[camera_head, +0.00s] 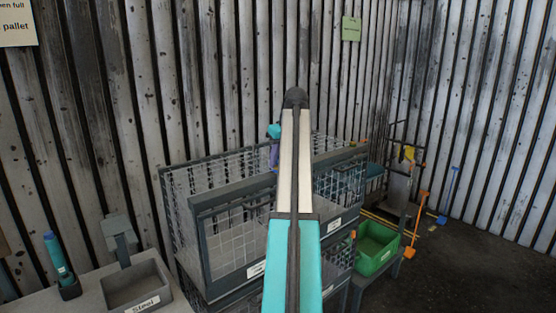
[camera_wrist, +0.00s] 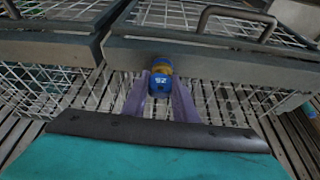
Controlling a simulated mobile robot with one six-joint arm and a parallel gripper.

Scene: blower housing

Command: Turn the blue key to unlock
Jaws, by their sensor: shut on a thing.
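The blue key (camera_wrist: 159,84) is in the wrist view, a small blue piece with white marking on its near face. A yellow band (camera_wrist: 161,68) sits just behind it, close against a dark grey bar (camera_wrist: 215,62) of a wire cage. My gripper (camera_wrist: 162,88) has two purple fingers, one on each side of the key, shut on it. In the head view my own arm covers most of the gripper; only a bit of purple (camera_head: 274,156) shows beside it. The key cannot be seen there.
Wire mesh cages with grey frames (camera_head: 232,203) stand against the corrugated wall. Curved grey handles (camera_wrist: 237,15) rise near the key. A green bin (camera_head: 376,248) stands right, a grey tray (camera_head: 137,285) and blue bottle (camera_head: 55,253) left.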

